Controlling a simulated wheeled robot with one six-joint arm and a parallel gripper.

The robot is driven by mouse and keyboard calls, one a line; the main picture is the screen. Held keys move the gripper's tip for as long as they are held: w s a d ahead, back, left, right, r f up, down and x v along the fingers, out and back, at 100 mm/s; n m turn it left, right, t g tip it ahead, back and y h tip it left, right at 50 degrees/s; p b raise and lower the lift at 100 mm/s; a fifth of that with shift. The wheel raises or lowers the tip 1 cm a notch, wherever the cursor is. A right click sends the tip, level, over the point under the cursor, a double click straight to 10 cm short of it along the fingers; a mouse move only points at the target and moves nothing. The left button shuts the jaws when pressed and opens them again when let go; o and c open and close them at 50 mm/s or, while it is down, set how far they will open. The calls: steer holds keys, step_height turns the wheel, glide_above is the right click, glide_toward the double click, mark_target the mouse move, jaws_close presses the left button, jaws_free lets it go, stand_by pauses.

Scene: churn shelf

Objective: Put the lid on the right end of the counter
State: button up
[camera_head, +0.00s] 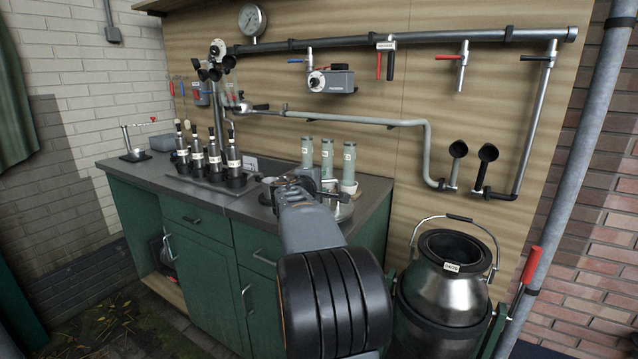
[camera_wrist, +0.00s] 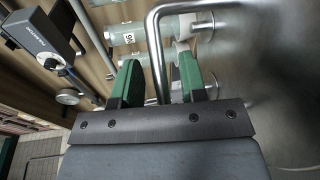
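The lid is a shiny metal disc (camera_head: 343,212) at the right end of the counter (camera_head: 262,207), partly hidden behind my arm. In the wrist view its broad metal surface (camera_wrist: 275,95) fills the right side, and a bent bar handle (camera_wrist: 157,50) stands out from it. My gripper (camera_wrist: 162,82) has its two green-padded fingers apart, one on each side of the bar. A gap shows between the bar and the right finger. In the head view my gripper (camera_head: 290,183) is over the counter's right end, its fingers mostly hidden.
Three pale labelled cylinders (camera_head: 327,158) stand just behind the gripper. Several dark bottles (camera_head: 215,158) stand on a tray to the left. A metal churn (camera_head: 445,290) with a dark open mouth stands right of the counter. Pipes and valves (camera_head: 400,122) run along the wall.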

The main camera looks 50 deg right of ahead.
steer(key=v, duration=1.2)
steer(key=s+a+f+m+g+y, duration=0.1)
steer(key=s+a+f+y, duration=0.3)
steer(key=a+f, duration=0.3)
steer(key=s+a+f+m+g+y, duration=0.1)
steer(key=s+a+f+y, duration=0.3)
steer(key=a, duration=0.7)
steer(key=s+a+f+m+y, duration=0.3)
steer(key=a+f+y, duration=0.4)
steer(key=f, duration=0.5)
steer(key=s+a, duration=0.1)
steer(key=a, duration=0.1)
steer(key=shift+s+a+g, duration=0.2)
steer(key=shift+a+g, duration=0.2)
steer(key=shift+p, duration=0.35)
steer(key=w+p+v, duration=0.3)
steer(key=p+v, duration=1)
steer(key=w+r+p+v, duration=0.1)
steer(key=w+p+v, duration=0.2)
steer(key=p+v, duration=0.9)
step_height(320, 180, up, 2)
steer(key=shift+r+t+p, duration=0.15)
steer(key=shift+t+p, duration=0.25)
steer(key=shift+s+d, duration=0.1)
